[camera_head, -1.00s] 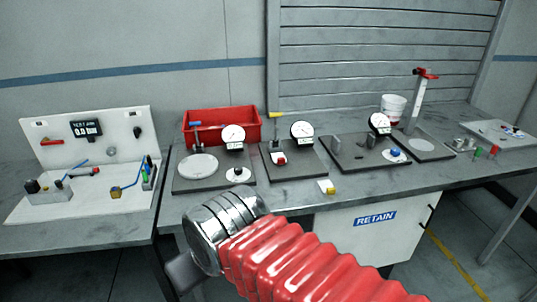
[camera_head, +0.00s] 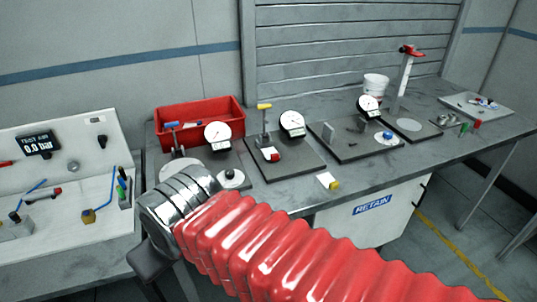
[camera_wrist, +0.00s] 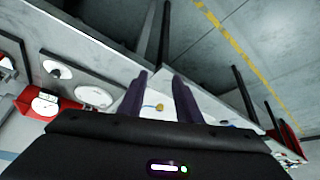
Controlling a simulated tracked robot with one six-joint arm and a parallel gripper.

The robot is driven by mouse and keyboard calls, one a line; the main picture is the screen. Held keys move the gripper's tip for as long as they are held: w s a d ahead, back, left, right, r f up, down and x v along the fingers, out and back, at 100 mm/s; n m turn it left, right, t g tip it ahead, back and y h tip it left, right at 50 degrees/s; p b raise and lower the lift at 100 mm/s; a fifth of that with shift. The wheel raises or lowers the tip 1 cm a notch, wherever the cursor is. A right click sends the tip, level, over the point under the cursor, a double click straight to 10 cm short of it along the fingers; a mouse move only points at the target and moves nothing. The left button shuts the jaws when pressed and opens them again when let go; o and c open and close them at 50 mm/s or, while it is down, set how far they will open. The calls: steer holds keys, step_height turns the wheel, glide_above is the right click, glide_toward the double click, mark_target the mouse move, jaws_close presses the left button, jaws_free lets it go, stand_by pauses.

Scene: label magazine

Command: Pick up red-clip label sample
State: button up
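A white card with a yellow clip (camera_head: 328,182) lies near the bench's front edge. My gripper (camera_wrist: 160,102) is open in the wrist view, its two dark fingers apart with nothing held. A small yellow item (camera_wrist: 159,106) shows beyond and between the fingertips, on a pale surface. The red-clip piece cannot be made out in the wrist view. The fingers cannot be made out in the head view.
Dial gauges (camera_head: 292,123) stand on the dark plates along the bench. A white bucket (camera_head: 375,85) and a red-topped post (camera_head: 405,75) stand at right. A "RETAIN" cabinet (camera_head: 370,215) is below.

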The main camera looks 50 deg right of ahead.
steer(key=shift+o, duration=0.4)
steer(key=shift+o, duration=0.7)
steer(key=shift+w+d, duration=0.1)
steer(key=shift+o, duration=0.7)
steer(key=shift+w+d, duration=0.2)
steer(key=shift+d, duration=0.1)
steer(key=w+d+m+t+h, duration=0.1)
steer(key=w+d+m+h, duration=0.2)
steer(key=d, duration=1)
steer(key=w+d+m+t+h, duration=0.2)
steer(key=w+d+h, duration=0.3)
steer(key=d, duration=0.9)
steer(key=s+d+f+t, duration=0.1)
steer(key=s+d+f, duration=0.1)
steer(key=d, duration=0.3)
steer(key=s+d+f+t, duration=0.1)
steer(key=s+d+f, duration=0.1)
steer(key=d, duration=0.3)
steer(key=s+d+f+m+t+y, duration=0.1)
steer(key=s+d+f, duration=0.2)
steer(key=d, duration=0.2)
steer(key=shift+d+f, duration=0.2)
steer(key=shift+f, duration=0.05)
